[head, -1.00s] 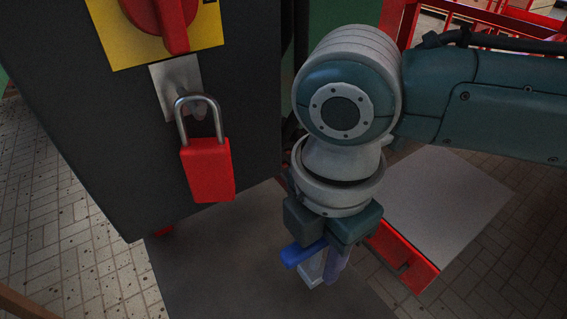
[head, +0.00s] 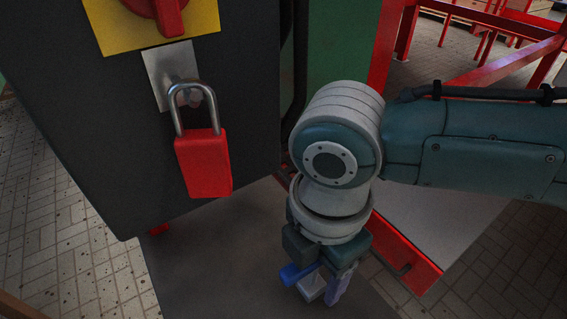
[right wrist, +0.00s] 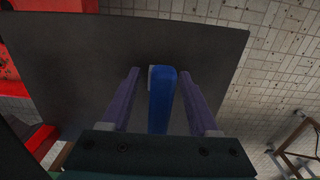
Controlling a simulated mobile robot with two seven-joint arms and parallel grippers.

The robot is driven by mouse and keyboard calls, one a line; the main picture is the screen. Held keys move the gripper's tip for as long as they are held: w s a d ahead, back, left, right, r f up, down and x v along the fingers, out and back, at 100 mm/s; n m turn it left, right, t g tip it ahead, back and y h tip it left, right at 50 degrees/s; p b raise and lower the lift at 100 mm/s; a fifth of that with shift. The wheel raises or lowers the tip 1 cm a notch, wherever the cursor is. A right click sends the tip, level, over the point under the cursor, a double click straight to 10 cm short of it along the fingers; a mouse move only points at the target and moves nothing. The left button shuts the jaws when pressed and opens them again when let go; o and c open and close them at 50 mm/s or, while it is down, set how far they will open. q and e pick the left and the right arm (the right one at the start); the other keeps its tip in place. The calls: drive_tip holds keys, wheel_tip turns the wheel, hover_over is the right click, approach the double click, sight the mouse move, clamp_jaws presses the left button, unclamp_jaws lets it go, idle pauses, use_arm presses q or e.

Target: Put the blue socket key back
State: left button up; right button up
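The blue socket key (head: 292,275) is at my right gripper (head: 322,292), its blue bar sticking out to the left below the palm. In the right wrist view the key (right wrist: 161,98) lies between the two purple fingers of the gripper (right wrist: 160,88). Dark gaps show beside the bar, and where the fingers touch the key is hidden, but it travels with the gripper. A pale block shows between the fingers in the head view; I cannot tell if it belongs to the key. The gripper points down over the dark mat. My left gripper is not in view.
A dark cabinet (head: 80,130) stands at left, with a red rotary switch (head: 160,12) on a yellow plate. A red padlock (head: 203,162) hangs from its metal hasp. A red frame (head: 405,250) is at right.

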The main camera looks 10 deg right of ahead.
wheel_tip(320, 180, up, 12)
drive_tip(key=p, duration=0.3)
drive_tip(key=shift+a+r, duration=0.1)
drive_tip(key=shift+r, duration=0.05)
drive_tip(key=s+a+m+t+y, duration=0.2)
drive_tip(key=s+a+m+y, duration=0.3)
drive_tip(key=m, duration=0.3)
drive_tip(key=s+d+m+h, duration=0.1)
drive_tip(key=s+d+m, duration=0.1)
drive_tip(key=d+m, duration=0.2)
drive_tip(key=s+d+m+t+h, duration=0.1)
drive_tip(key=s+d+m+h, duration=0.1)
drive_tip(key=s+d+m, duration=0.1)
drive_tip(key=s+d+f+m+h, duration=0.1)
drive_tip(key=s+d+m, duration=0.1)
drive_tip(key=d+m, duration=0.3)
drive_tip(key=shift+s+d+h, duration=0.25)
drive_tip(key=shift+d+h, duration=0.05)
drive_tip(key=shift+d, duration=0.7)
drive_tip(key=shift+p, duration=0.3)
